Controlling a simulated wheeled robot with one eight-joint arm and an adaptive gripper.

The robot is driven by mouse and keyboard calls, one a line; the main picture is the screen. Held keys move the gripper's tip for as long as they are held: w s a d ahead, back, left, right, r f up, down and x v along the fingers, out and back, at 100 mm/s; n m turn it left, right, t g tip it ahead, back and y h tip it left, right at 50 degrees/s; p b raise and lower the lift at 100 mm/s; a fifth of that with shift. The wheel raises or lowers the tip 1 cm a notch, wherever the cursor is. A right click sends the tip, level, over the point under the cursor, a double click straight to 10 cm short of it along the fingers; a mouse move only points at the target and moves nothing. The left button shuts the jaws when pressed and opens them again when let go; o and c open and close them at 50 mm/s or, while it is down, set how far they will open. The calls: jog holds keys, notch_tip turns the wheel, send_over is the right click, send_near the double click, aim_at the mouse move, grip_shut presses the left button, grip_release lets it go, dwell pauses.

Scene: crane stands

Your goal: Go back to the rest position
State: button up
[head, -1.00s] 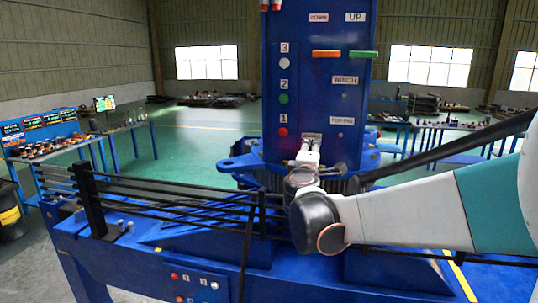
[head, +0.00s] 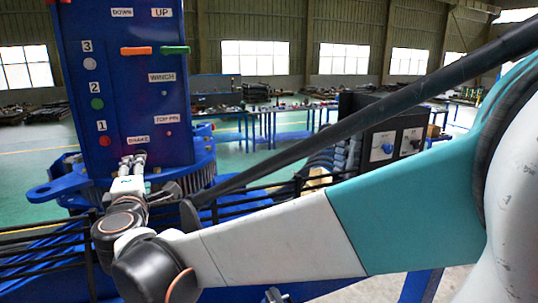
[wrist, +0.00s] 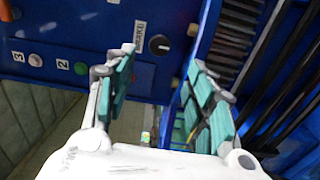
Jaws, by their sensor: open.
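My gripper (head: 136,162) is open and empty in front of the lower part of the blue crane control panel (head: 120,85), by the BRAKE label. In the wrist view, my gripper (wrist: 162,60) shows two teal-padded fingers spread apart with nothing between them. A black round knob (wrist: 159,44) with a white mark sits on the panel beyond the fingertips, near a white label. My arm reaches from the right side of the head view to the panel, bent at the black wrist joint. Whether the fingertips touch the panel cannot be told.
The panel has an orange lever (head: 136,51), a green lever (head: 174,50) and numbered buttons, including a red one (head: 103,140). Black rails run below. A black box with knobs (head: 385,140) stands at right behind my arm. Open green floor lies beyond.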

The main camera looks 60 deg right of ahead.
jog(key=shift+s+a, duration=0.2)
jog(key=shift+s, duration=0.2)
jog(key=s+d+f+m+g+y+b, duration=0.1)
jog(key=s+f+m+g+b, duration=0.35)
jog(key=f, duration=0.85)
jog(key=s+a+f+m+g+y+b, duration=0.1)
jog(key=s+a+f+m+y+b, duration=0.1)
jog(key=f, duration=0.6)
jog(key=s+a+f+m+g+y+b, duration=0.1)
jog(key=s+a+f+m+y+b, duration=0.1)
jog(key=s+a+f+y+b, duration=0.2)
jog(key=s+a+f+m+g+y+b, duration=0.1)
jog(key=s+a+f+m+y+b, duration=0.1)
jog(key=s+a+f+b, duration=0.5)
notch_tip(320, 180, down, 7)
jog(key=s+y+b, duration=0.1)
jog(key=s+b, duration=0.2)
jog(key=shift+m, duration=0.25)
